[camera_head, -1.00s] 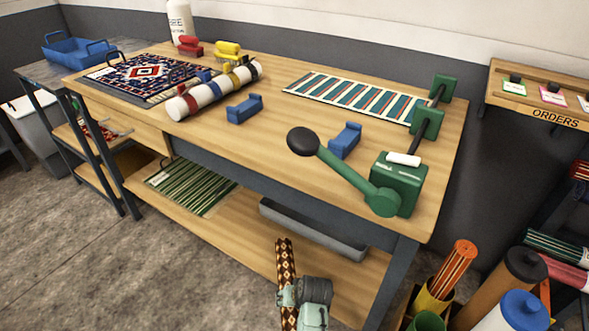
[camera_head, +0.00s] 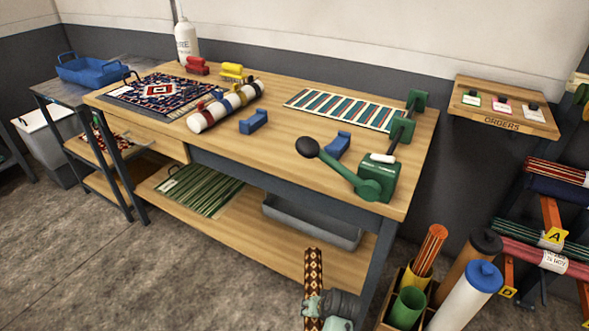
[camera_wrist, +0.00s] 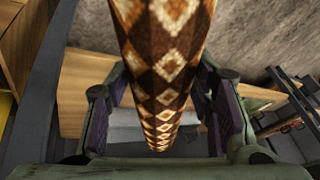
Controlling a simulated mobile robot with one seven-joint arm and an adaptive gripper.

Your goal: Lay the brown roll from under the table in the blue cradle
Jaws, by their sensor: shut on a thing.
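The brown roll (camera_head: 313,268), patterned with cream diamonds, stands near upright in front of the table's right end, clear of the lower shelf in the head view. My gripper (camera_head: 318,304) is shut on it low in that view; the roll's lower part is cut off. In the wrist view the roll (camera_wrist: 168,50) runs between the fingers of my gripper (camera_wrist: 160,125). Two blue cradle blocks, one left (camera_head: 253,122) and one right (camera_head: 337,145), stand apart on the tabletop with nothing lying in them.
The table (camera_head: 270,95) also bears a white roll (camera_head: 208,116), a patterned rug (camera_head: 160,92), a striped rug (camera_head: 342,108) and a green clamp with a black-knobbed lever (camera_head: 375,185) at the front right. Tall rolls (camera_head: 462,298) stand right. Grey floor (camera_head: 110,260) is open left.

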